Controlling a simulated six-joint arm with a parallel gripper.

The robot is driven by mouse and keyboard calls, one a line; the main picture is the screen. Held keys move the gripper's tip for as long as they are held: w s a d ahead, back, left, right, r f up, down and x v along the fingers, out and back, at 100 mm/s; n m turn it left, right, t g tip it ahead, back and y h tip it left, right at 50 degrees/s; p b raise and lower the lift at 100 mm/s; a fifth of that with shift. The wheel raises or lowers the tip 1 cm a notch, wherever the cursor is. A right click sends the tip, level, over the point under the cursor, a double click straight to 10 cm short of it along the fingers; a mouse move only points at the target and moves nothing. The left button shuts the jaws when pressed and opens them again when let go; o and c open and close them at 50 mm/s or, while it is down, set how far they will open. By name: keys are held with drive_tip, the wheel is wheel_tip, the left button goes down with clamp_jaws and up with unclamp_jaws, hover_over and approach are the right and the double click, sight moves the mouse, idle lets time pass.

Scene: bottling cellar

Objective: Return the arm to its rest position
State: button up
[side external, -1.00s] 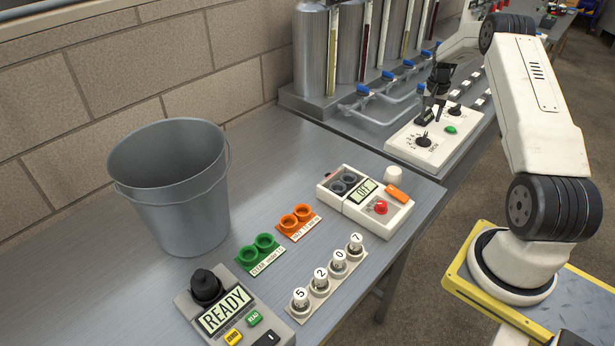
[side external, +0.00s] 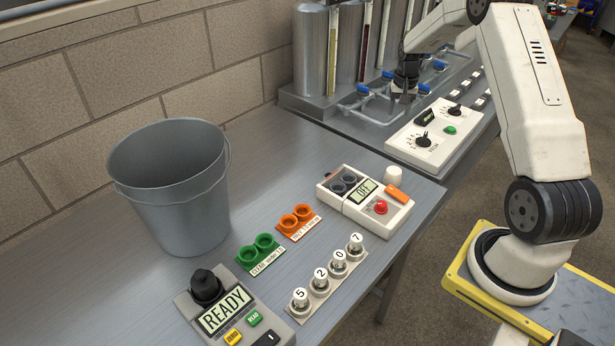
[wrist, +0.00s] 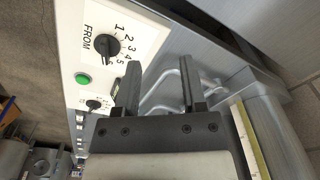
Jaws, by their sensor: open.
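My gripper (side external: 405,88) hangs near the blue-handled taps at the back of the bench, pointing down, apart from the white dial panel (side external: 403,150). In the wrist view my gripper (wrist: 159,72) shows two dark fingers spread apart with nothing between them. The white panel (wrist: 87,22) with its black FROM dial (wrist: 106,48) and green button (wrist: 82,79) lies to the left of the fingers there. A curved pale pipe (wrist: 160,85) shows behind the gap between the fingers.
Steel tanks (side external: 311,50) with sight tubes and blue-handled taps stand at the back. A grey bucket (side external: 170,190), a meter reading OFF (side external: 375,215), numbered vials (side external: 320,282), green and orange cup holders and a READY device (side external: 215,325) stand on the nearer bench.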

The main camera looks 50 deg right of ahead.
drive_tip(key=w+a+r+n, duration=0.1)
drive_tip(key=a+r+n, duration=0.2)
drive_tip(key=a, duration=1)
drive_tip(key=s+a+n, duration=0.2)
drive_tip(key=s+a, duration=0.2)
drive_tip(key=a, duration=0.4)
drive_tip(key=s+a+n+t, duration=0.1)
drive_tip(key=s+a+n, duration=0.2)
drive_tip(key=s+a, duration=0.2)
drive_tip(key=s+a+r+n+t, duration=0.1)
drive_tip(key=s+a+n, duration=0.2)
drive_tip(key=a, duration=0.8)
drive_tip(key=shift+s, duration=0.95)
drive_tip(key=shift+r, duration=0.1)
